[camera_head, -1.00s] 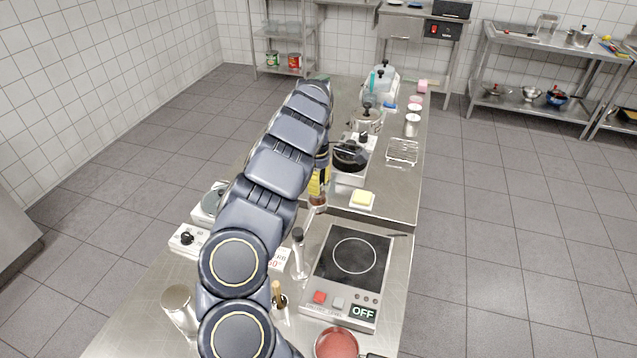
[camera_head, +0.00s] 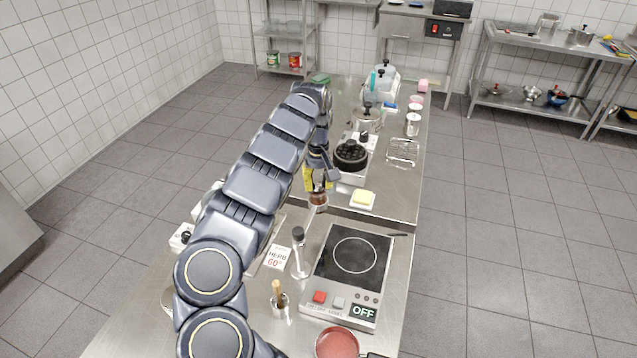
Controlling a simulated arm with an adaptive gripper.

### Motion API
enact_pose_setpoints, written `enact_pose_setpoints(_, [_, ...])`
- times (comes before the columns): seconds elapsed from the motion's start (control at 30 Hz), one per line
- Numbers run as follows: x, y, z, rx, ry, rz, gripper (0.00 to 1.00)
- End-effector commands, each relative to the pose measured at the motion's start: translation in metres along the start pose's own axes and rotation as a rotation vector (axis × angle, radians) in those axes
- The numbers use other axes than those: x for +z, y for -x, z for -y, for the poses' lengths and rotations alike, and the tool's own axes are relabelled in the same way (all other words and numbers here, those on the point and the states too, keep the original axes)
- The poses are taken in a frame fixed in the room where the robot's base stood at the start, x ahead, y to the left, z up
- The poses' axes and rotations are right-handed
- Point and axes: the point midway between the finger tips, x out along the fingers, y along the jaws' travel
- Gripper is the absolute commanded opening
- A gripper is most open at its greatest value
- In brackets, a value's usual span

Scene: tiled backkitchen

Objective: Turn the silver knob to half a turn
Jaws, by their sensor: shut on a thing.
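My gripper (camera_head: 328,178) is beside the front left of a round black ribbed appliance (camera_head: 350,153) on a pale base (camera_head: 350,179), in the middle of the counter. It is shut at the appliance's near left side. The small part between the fingers is hidden; it appears to be the silver knob, which I cannot see apart from the gripper. How far the knob is turned cannot be seen.
A yellow-labelled bottle (camera_head: 313,184) stands close by the gripper. A butter dish (camera_head: 363,199) and hotplate (camera_head: 354,256) are nearer. A sign (camera_head: 278,257) stands by my arm.

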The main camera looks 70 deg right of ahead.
Motion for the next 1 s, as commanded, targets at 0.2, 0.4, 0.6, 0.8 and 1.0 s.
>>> enact_pose_setpoints(0.2, [0.0011,-0.0021,0.0006,0.002,-0.208,0.006,0.00])
enact_pose_setpoints(0.4, [0.0000,-0.0011,0.0006,0.004,-0.397,0.001,0.00])
enact_pose_setpoints(0.6, [0.0006,-0.0014,0.0011,0.003,-0.587,0.004,0.00])
enact_pose_setpoints(0.8, [0.0000,-0.0012,0.0012,0.002,-0.777,0.003,0.00])
enact_pose_setpoints(1.0, [-0.0002,-0.0017,0.0018,0.003,-0.966,0.004,0.00])
